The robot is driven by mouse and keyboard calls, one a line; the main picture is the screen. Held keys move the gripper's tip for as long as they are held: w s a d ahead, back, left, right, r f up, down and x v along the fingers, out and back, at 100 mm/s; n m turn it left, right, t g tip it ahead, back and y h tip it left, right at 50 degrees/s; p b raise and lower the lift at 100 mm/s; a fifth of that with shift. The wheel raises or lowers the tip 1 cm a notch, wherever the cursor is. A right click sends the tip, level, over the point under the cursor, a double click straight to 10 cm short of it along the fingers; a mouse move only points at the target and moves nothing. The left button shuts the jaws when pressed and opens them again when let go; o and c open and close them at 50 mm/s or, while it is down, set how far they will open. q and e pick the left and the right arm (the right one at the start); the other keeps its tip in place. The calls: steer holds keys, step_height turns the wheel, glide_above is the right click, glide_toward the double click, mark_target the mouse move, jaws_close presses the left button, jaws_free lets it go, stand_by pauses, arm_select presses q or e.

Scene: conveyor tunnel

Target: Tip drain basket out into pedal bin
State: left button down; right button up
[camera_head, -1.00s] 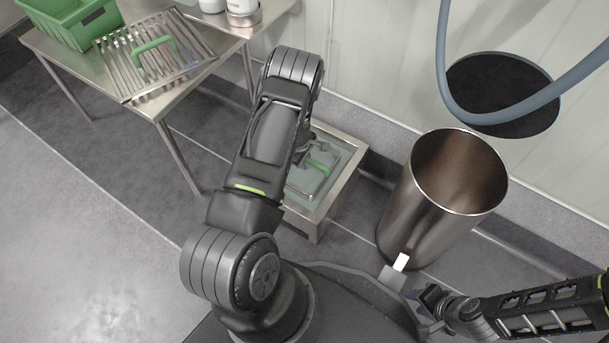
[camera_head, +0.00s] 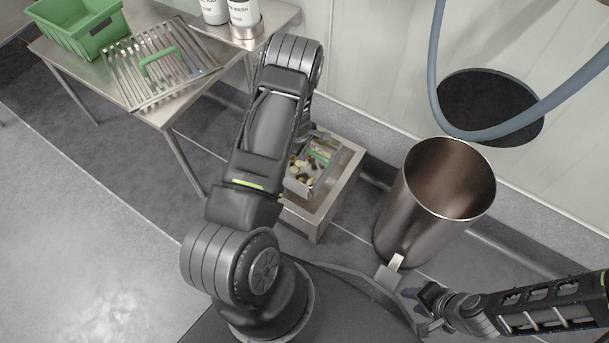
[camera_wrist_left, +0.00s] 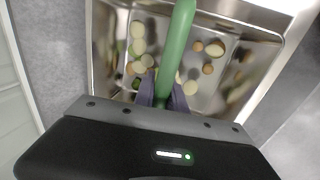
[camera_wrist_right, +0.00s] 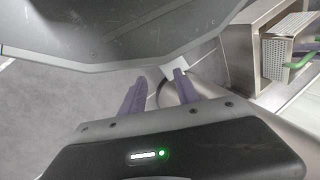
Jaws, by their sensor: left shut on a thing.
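The metal drain basket (camera_head: 302,178) has a green handle and holds several round yellowish and brown pieces. In the head view it is at the mouth of the floor drain box (camera_head: 326,207); the right wrist view shows its perforated side (camera_wrist_right: 283,58) standing above the box rim. My left gripper (camera_wrist_left: 163,88) is shut on the green handle (camera_wrist_left: 175,45); my arm hides it in the head view. The pedal bin (camera_head: 420,220) is a tall steel cylinder with an open top, right of the box. My right gripper (camera_wrist_right: 158,90) is open and empty, low near the bin's pale pedal (camera_head: 390,272).
A blue-grey hose (camera_head: 435,70) hangs before a dark disc (camera_head: 490,100) behind the bin.

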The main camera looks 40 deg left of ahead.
arm_select(q)
steer(key=shift+r+p, duration=1.8)
steer(key=shift+r, duration=1)
